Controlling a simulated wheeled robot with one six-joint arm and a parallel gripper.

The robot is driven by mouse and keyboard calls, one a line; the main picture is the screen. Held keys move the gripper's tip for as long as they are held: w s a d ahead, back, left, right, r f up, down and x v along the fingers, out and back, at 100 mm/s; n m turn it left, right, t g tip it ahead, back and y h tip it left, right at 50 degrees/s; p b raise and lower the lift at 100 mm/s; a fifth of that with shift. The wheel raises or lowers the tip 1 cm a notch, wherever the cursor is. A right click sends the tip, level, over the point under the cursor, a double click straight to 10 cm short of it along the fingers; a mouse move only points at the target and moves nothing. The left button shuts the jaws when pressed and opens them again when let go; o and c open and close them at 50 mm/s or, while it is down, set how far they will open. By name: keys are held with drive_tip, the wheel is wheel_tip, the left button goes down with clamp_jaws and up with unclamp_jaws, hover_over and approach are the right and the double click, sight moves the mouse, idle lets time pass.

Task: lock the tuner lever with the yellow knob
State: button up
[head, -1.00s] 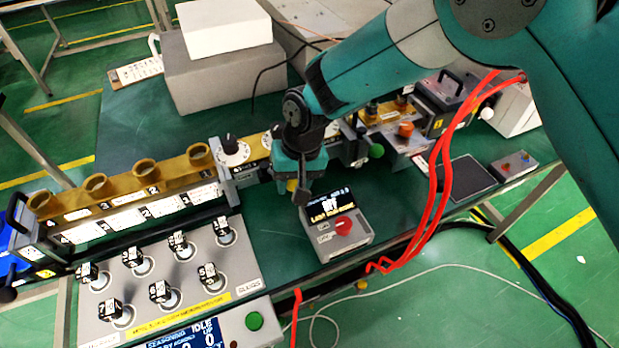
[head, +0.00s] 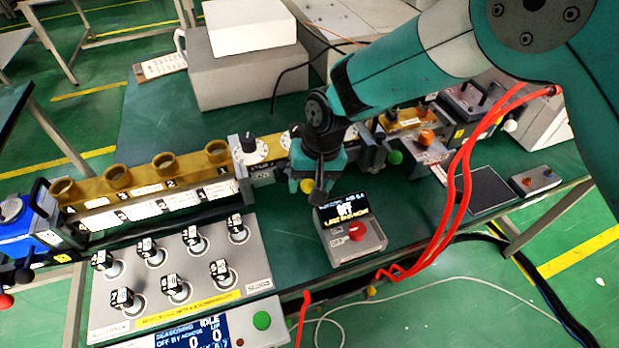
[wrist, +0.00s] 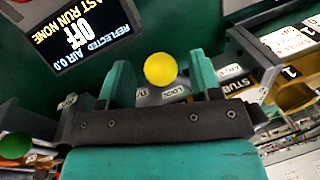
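The round yellow knob (wrist: 160,69) shows in the wrist view between the two teal fingers of my gripper (wrist: 160,64). The fingers are apart, with a visible gap on each side of the knob. I cannot tell whether their tips are level with it or above it. The grey lever plate (wrist: 168,95) with a "LOCK" label lies just behind the knob, partly hidden by my gripper. In the head view the yellow knob (head: 307,186) shows beside my gripper (head: 318,190), which hides most of the lever.
A meter box (head: 356,238) with a red button and an "OFF" display stands close to my gripper. A green knob (head: 395,157) and an orange knob (head: 427,137) lie to the right. A panel of several black switches (head: 175,275) is at front left. Red cables hang at right.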

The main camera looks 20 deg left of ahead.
drive_tip(key=w+d+r+b, duration=0.1)
drive_tip(key=d+r+b, duration=0.1)
drive_tip(key=r, duration=1.5)
drive_tip(key=shift+w+d, duration=0.15)
drive_tip(key=shift+d, duration=0.35)
drive_tip(key=s+d+r, duration=0.2)
drive_tip(key=d+r, duration=0.3)
drive_tip(key=d, duration=0.4)
drive_tip(key=s+d+n+y, duration=0.2)
drive_tip(key=s+d, duration=1.3)
drive_tip(key=shift+s+d+t, duration=0.2)
drive_tip(key=shift+d+t, duration=0.1)
drive_tip(key=shift+t, duration=0.1)
drive_tip(key=shift+f, duration=0.1)
